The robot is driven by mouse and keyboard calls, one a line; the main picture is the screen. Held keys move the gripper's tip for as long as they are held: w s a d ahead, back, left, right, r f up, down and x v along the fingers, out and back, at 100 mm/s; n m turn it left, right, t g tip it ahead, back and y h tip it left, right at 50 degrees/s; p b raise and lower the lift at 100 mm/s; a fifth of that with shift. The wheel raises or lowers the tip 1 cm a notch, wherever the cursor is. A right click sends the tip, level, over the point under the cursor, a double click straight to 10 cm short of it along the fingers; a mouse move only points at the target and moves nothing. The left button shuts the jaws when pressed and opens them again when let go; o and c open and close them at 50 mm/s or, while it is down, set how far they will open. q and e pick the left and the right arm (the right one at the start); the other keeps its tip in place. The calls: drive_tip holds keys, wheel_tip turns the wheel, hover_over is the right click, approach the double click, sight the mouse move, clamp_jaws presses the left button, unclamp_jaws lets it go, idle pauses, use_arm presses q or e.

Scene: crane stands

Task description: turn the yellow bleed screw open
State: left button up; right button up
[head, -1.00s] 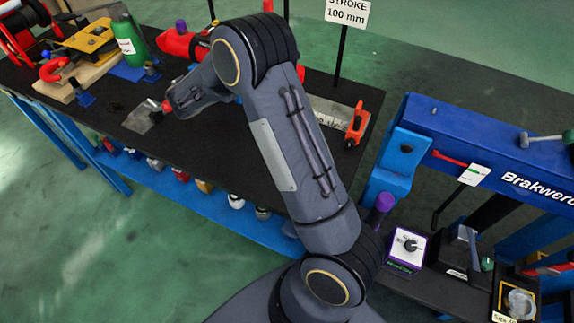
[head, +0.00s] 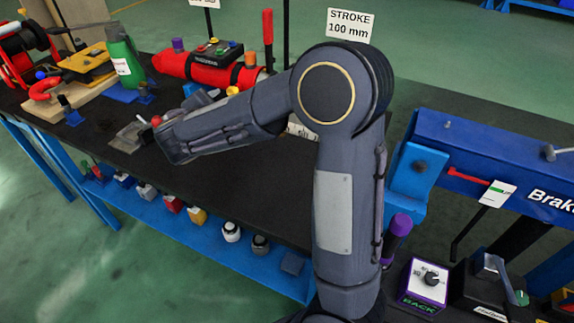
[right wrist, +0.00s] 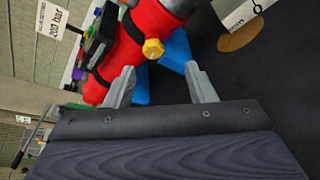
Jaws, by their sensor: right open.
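The yellow bleed screw (right wrist: 153,48) is a small hex head on the side of the red cylinder (right wrist: 135,35) in the right wrist view. In the head view a small yellow spot (head: 232,90) shows low on the red cylinder (head: 205,65), just above my forearm. My right gripper (right wrist: 160,68) is open and empty. Its two fingertips lie either side of the screw's line in the wrist view, with the screw beyond them and apart from them. In the head view my right arm reaches left across the bench, and its fingers cannot be made out. My left gripper is not in view.
The cylinder rests on blue supports (right wrist: 176,50) on the black bench (head: 240,185). A green bottle (head: 122,60) and a yellow-topped device (head: 88,62) stand at left. A blue press frame (head: 480,155) is at right. The bench's front is clear.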

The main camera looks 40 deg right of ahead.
drive_tip(key=s+d+m+g+y+p, duration=0.2)
drive_tip(key=s+m+g+y+p, duration=0.55)
drive_tip(key=s, duration=1.25)
drive_tip(key=s+a+r+m+t+y+p, duration=0.1)
drive_tip(key=s+a+m+t+y, duration=0.1)
drive_tip(key=s+a+m+y, duration=0.1)
drive_tip(key=shift+s+a+r+m, duration=0.4)
drive_tip(key=shift+s+a+m, duration=0.6)
drive_tip(key=shift+s, duration=0.6)
drive_tip(key=shift+d, duration=0.1)
drive_tip(key=s+a+r+m+t+y+p, duration=0.2)
drive_tip(key=s+a+m+y, duration=0.2)
drive_tip(key=a, duration=0.3)
drive_tip(key=shift+s+a+r+m, duration=0.15)
drive_tip(key=shift+s+r+m, duration=0.15)
drive_tip(key=shift+s, duration=0.25)
drive_tip(key=shift+a+m+y, duration=0.25)
drive_tip(key=shift+a+y, duration=0.05)
drive_tip(key=shift+y, duration=0.05)
